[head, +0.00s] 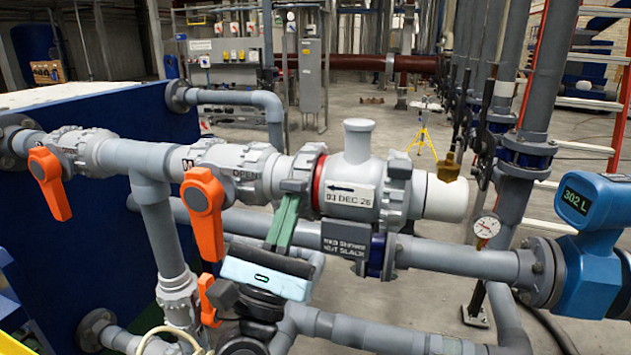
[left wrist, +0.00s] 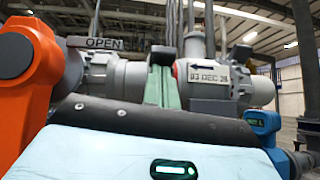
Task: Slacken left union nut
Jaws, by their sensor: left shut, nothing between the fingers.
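The left union nut (head: 304,170) is a grey ribbed ring at the left end of the strainer body (head: 356,150), which bears a label "03 DEC 26". A red band (head: 319,182) shows between nut and body. My left gripper (head: 291,190) comes up from below with its green fingers shut and nothing between them. Its fingertips overlap the nut's lower front; I cannot tell whether they touch it. In the left wrist view the fingers (left wrist: 161,70) stand upright in front of the nut, hiding much of it. My right gripper is not in view.
An orange valve handle (head: 206,212) hangs close left of my gripper; another (head: 49,183) is farther left. The right union nut (head: 397,190), a gauge (head: 486,228) and a blue meter (head: 590,215) are right.

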